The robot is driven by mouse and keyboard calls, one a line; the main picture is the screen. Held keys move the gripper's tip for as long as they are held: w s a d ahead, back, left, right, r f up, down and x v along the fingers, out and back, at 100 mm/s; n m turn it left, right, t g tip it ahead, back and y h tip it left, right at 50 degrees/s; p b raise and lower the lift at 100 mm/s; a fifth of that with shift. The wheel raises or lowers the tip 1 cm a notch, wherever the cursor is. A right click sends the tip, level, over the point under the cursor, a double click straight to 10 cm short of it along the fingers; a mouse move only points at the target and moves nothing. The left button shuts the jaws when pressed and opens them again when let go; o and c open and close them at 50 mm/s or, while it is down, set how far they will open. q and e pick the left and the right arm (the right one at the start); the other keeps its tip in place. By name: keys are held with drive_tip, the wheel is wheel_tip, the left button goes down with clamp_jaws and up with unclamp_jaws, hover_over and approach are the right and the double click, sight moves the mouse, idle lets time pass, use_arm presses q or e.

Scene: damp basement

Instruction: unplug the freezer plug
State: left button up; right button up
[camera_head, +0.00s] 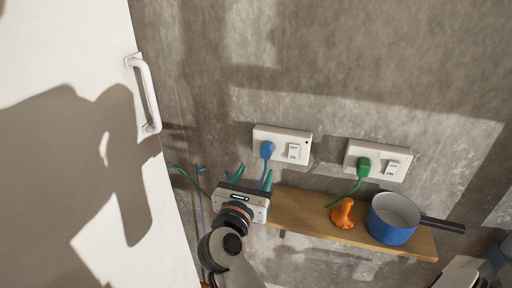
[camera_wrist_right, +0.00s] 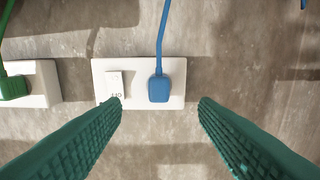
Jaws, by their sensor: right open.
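A blue plug (camera_head: 267,149) sits in the left white wall socket (camera_head: 262,133), beside a rocker switch (camera_head: 293,151). A green plug (camera_head: 364,167) sits in the right socket (camera_head: 354,150). I cannot trace which cord runs to the white freezer (camera_head: 90,130) at the left. My right gripper (camera_head: 252,174) is open and empty just below the left socket, its green fingers pointing at the wall. In the right wrist view the blue plug (camera_wrist_right: 158,88) shows between and beyond the open fingertips (camera_wrist_right: 160,103), apart from both. My left gripper is not in view.
A wooden shelf (camera_head: 300,212) below the sockets holds an orange object (camera_head: 343,214) and a blue pot (camera_head: 390,232) with a dark handle. The freezer handle (camera_head: 147,95) juts out at left. A green cord (camera_head: 186,175) and a blue cord (camera_head: 202,215) show near the freezer.

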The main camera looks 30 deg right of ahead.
sight(264, 155)
drive_tip(key=shift+s, duration=0.1)
drive_tip(key=shift+p+x, duration=0.55)
drive_tip(key=shift+x, duration=4)
drive_tip(key=shift+a, duration=0.1)
clamp_jaws()
drive_tip(key=shift+s+a, duration=0.1)
